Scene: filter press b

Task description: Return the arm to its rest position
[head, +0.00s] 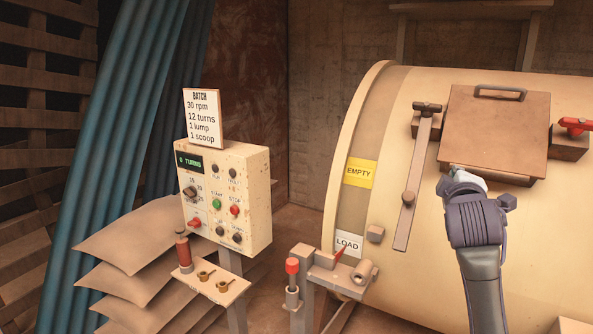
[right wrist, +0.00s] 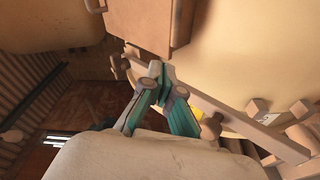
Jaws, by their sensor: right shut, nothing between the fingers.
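My right gripper (head: 468,175) is raised in front of the big cream drum (head: 330,170), just below the brown square hatch (head: 497,125) with its grey handle. It is shut and empty; the right wrist view shows its teal fingers (right wrist: 160,88) closed together. The hatch also shows in the right wrist view (right wrist: 150,22), above the fingertips. I cannot tell whether the fingers touch the hatch's lower edge. My left gripper is not in view.
A long bar (head: 413,185) lies on the drum left of my gripper, and a red-handled clamp (head: 574,126) is right of the hatch. A control box (head: 228,195) stands left, reading 0 TURNS. A red-knobbed lever (head: 292,275) stands at the front. Stacked sacks (head: 135,235) lie lower left.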

